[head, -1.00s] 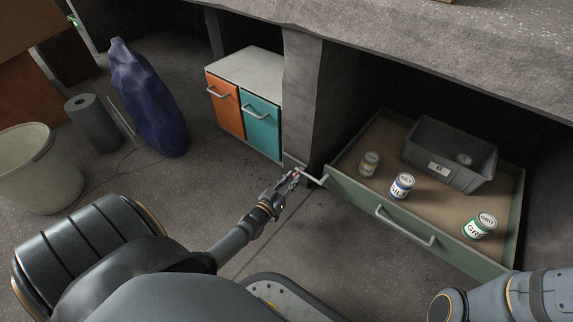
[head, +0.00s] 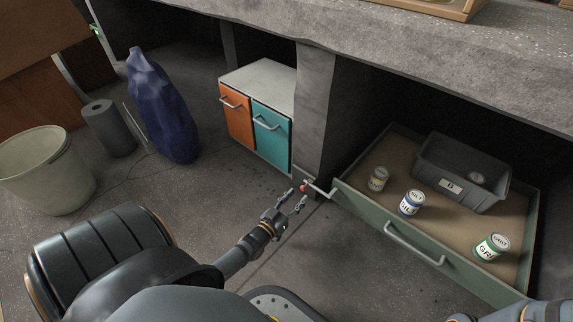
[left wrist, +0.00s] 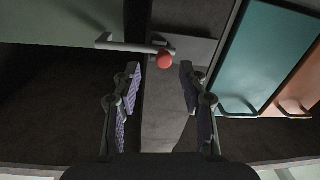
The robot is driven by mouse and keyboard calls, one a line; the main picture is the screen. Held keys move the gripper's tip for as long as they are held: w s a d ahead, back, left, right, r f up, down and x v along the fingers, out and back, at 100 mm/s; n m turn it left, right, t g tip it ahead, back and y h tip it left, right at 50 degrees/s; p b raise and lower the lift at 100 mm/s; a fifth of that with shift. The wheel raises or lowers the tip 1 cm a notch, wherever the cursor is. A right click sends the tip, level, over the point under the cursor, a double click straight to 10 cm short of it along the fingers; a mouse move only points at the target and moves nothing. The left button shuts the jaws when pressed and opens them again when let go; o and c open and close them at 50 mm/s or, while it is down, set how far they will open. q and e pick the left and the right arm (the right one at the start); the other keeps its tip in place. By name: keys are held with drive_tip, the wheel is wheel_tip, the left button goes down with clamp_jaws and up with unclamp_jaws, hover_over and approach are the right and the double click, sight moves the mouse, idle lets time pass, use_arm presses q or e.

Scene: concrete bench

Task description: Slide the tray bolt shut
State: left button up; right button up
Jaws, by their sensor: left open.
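The green-fronted tray (head: 362,213) stands pulled out under the bench at the right. Its bolt is a pale metal bar (head: 319,190) with a red knob (head: 304,188), at the tray's left front corner beside the concrete pillar. In the left wrist view the bar (left wrist: 130,46) ends at the red knob (left wrist: 165,61), just beyond my fingertips. My left gripper (head: 297,199) is open and empty, its fingers spread either side of the knob's line; it also shows in the left wrist view (left wrist: 161,73). My right gripper is out of view.
The tray holds several tins, including a blue-labelled one (head: 411,203), and a grey bin (head: 480,191). The concrete pillar (head: 313,115) stands beside the cabinet with orange (head: 236,118) and teal (head: 271,138) doors.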

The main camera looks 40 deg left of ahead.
use_arm(q)
drive_tip(key=s, duration=0.9)
